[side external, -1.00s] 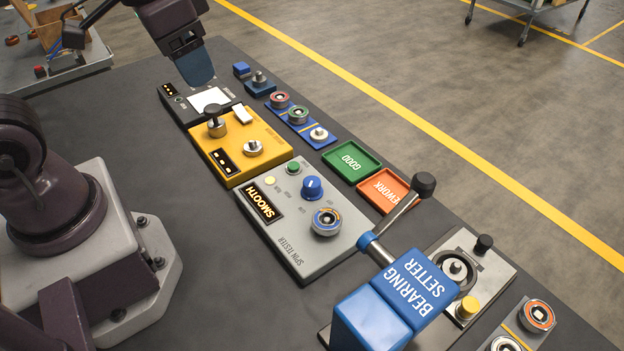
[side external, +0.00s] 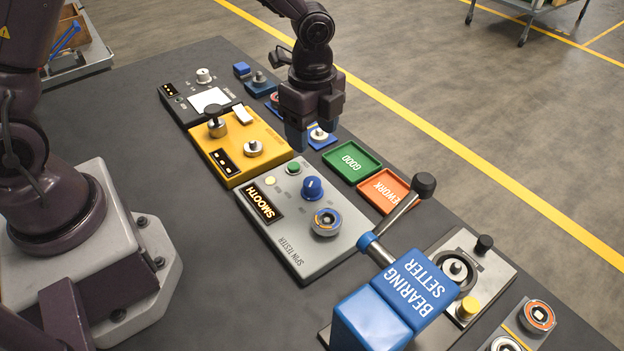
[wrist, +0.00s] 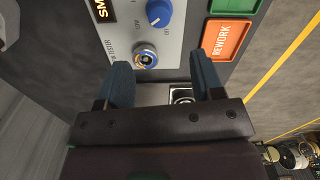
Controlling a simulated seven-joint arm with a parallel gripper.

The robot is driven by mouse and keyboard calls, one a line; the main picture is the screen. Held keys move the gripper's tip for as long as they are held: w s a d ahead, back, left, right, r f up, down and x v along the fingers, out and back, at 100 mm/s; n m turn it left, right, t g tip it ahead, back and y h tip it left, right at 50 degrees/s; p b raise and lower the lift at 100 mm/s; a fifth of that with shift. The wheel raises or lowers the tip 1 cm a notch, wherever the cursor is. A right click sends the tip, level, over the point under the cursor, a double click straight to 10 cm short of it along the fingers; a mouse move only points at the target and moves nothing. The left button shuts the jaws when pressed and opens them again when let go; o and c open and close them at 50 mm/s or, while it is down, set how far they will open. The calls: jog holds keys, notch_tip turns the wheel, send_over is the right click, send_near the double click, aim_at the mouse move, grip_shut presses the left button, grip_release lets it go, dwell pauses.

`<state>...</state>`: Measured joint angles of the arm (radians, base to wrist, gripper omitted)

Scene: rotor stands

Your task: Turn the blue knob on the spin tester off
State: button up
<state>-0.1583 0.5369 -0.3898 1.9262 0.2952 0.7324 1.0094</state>
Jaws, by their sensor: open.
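The grey spin tester (side external: 300,247) lies in the middle of the bench, with a lit display reading SMOOTH (side external: 264,201). Its blue knob (side external: 312,188) stands on the upper right part of the panel; the knob also shows at the top of the wrist view (wrist: 158,13), with a white pointer mark. A bearing with an orange and blue ring (side external: 326,222) sits on the tester beside the knob.
A green GOOD tray (side external: 352,162) and an orange REWORK tray (side external: 384,190) lie right of the tester. The blue bearing setter (side external: 395,297) with its raised lever stands in front. A yellow unit (side external: 240,150) is behind the tester.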

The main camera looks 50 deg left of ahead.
aim_at(312, 181)
notch_tip(312, 181, down, 12)
jog(key=shift+f, duration=0.15)
jog(key=shift+c, duration=0.4)
jog(key=c, duration=0.9)
jog(key=shift+o, duration=0.3)
jog(key=shift+n, duration=0.4)
jog(key=n, duration=1.3)
